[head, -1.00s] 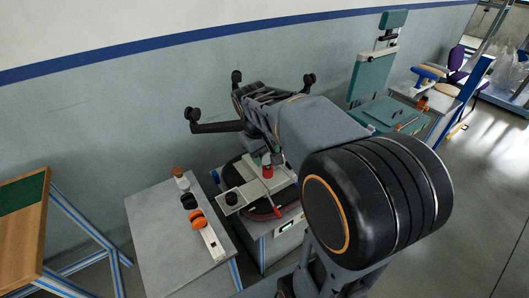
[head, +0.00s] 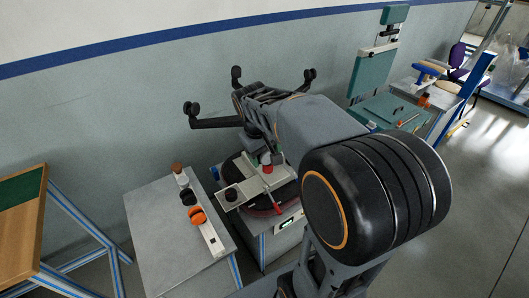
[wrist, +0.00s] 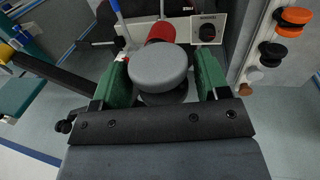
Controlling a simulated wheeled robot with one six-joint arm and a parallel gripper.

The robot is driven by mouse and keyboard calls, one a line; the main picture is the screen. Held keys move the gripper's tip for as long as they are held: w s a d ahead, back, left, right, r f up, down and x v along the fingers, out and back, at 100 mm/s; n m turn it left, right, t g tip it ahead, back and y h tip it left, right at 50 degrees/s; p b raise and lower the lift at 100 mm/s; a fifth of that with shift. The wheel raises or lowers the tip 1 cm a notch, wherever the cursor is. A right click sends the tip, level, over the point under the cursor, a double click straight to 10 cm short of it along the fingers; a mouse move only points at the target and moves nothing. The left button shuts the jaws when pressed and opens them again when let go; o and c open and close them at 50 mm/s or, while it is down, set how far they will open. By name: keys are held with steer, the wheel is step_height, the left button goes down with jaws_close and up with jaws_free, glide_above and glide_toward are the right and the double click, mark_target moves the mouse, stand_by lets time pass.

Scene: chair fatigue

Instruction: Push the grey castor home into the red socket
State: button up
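The grey castor (wrist: 159,68) shows in the wrist view as a round light-grey disc over a darker body. It sits midway between the green fingers of my gripper (wrist: 161,76), which appear to press its sides. The red socket (wrist: 160,28) is just beyond the castor, and its near edge is partly covered by the disc. I cannot tell whether the castor's stem is inside it. In the head view the red socket (head: 267,168) stands on the pale fixture, and my arm hides most of the castor and fingers.
A pale plate with a black knob (head: 231,195) lies beside the socket. A grey bench (head: 165,235) on the left carries orange and black castors (head: 197,216). A teal chair (head: 372,72) stands at the back right. The wall is close behind.

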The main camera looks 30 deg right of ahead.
steer(key=shift+o, duration=1)
step_height(320, 180, up, 14)
steer(key=a, duration=0.2)
steer(key=shift+s+a+f+p, duration=0.15)
steer(key=shift+a+f+p, duration=0.05)
steer(key=shift+a+p, duration=0.15)
steer(key=s+a+f+t+y, duration=0.1)
steer(key=s+a+f+t, duration=0.1)
steer(key=s+f, duration=0.2)
steer(key=s+a+f+m+t+y, duration=0.1)
steer(key=s+f, duration=0.4)
steer(key=f, duration=0.5)
steer(key=shift+s+a+f+t, duration=0.25)
steer(key=shift+a+t, duration=0.15)
steer(key=shift+a, duration=0.4)
steer(key=shift+c, duration=0.2)
stand_by(0.4)
